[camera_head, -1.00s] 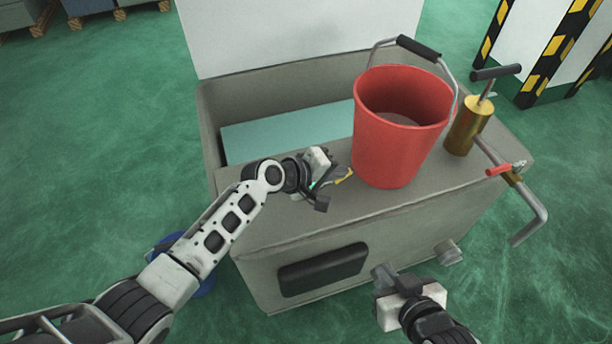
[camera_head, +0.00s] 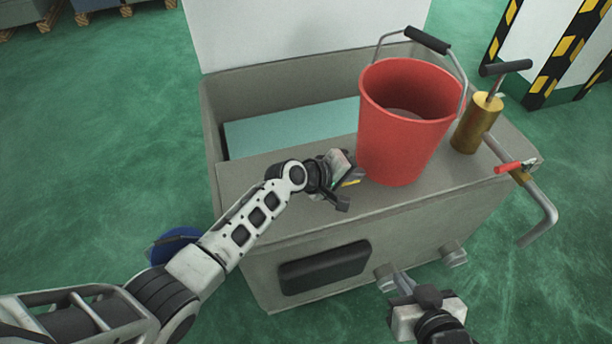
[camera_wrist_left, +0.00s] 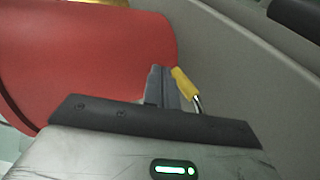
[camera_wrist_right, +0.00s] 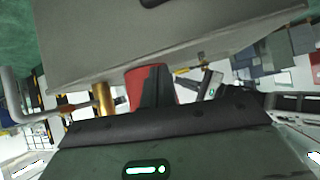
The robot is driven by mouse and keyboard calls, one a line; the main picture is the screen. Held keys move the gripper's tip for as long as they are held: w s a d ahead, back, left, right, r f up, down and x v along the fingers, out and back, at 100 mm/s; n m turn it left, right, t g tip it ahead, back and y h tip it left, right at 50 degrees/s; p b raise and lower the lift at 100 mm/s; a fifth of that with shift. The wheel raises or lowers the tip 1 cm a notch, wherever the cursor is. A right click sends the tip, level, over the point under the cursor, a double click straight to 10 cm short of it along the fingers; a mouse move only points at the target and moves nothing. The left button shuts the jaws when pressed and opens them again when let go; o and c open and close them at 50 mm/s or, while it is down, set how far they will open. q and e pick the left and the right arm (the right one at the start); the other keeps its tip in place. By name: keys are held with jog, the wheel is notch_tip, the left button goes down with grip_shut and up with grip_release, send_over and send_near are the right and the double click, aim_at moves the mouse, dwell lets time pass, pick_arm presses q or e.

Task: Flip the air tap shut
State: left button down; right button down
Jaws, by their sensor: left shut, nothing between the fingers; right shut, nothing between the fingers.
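A red lever (camera_head: 508,168) sits on a brass valve body on a bent grey pipe (camera_head: 545,210) at the right end of the grey tank. A yellow-handled part (camera_head: 351,183) is beside my left gripper; in the left wrist view the yellow handle (camera_wrist_left: 184,83) on its silver shank lies just right of the fingertips. I cannot tell which is the air tap. My left gripper (camera_head: 350,172) is shut and empty above the tank ledge, left of the bucket. My right gripper (camera_head: 403,280) is shut and empty in front of the tank, well apart from the red lever.
A red bucket (camera_head: 405,130) stands on the ledge of the grey tank (camera_head: 310,225), close to my left gripper. A brass hand pump (camera_head: 475,125) stands right of it. Two stubs project from the tank front near my right gripper. Green floor is open around the tank.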

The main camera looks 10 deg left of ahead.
jog(key=shift+r, duration=0.15)
dwell(0.4)
